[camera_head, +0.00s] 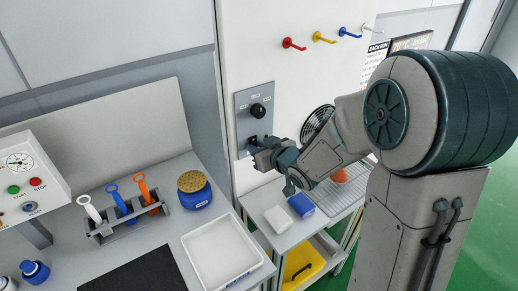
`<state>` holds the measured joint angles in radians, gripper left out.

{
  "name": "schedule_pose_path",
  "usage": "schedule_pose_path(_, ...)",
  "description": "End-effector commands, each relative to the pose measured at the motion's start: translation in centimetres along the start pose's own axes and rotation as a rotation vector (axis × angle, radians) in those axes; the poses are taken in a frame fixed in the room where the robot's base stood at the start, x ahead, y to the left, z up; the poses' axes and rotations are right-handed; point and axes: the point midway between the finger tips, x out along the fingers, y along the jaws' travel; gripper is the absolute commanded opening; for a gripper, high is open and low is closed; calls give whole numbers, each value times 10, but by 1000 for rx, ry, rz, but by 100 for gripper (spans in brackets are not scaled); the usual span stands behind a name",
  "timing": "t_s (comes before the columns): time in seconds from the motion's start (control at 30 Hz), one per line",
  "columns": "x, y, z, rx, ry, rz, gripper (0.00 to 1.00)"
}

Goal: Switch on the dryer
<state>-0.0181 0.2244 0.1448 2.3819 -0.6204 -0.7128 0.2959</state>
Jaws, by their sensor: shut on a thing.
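A tall white cabinet (275,65), seemingly the dryer, carries a grey control panel (240,108) on its front. A round black knob (258,110) sits on the upper part of the panel. A small black switch (253,140) sits below it. My gripper (256,150) is at the lower part of the panel, with its fingertips shut at the switch. My gripper and wrist partly hide the switch and panel edge, so the exact grip is hard to see. A round fan grille (317,121) is right of the panel, partly behind my arm.
A low bench holds a white block (279,219), a blue block (301,206) and an orange thing on a wire rack. The left table bears a white tray (188,244), a blue jar (195,196) and a tool rack (103,236). Coloured hooks (293,44) project above.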

Motion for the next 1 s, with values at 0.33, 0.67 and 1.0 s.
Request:
schedule_pose_path(0.33,4,0,9,-1,124,1,0)
schedule_pose_path(0.67,4,0,10,0,223,0,0)
schedule_pose_path(1.0,3,0,6,0,241,0,0)
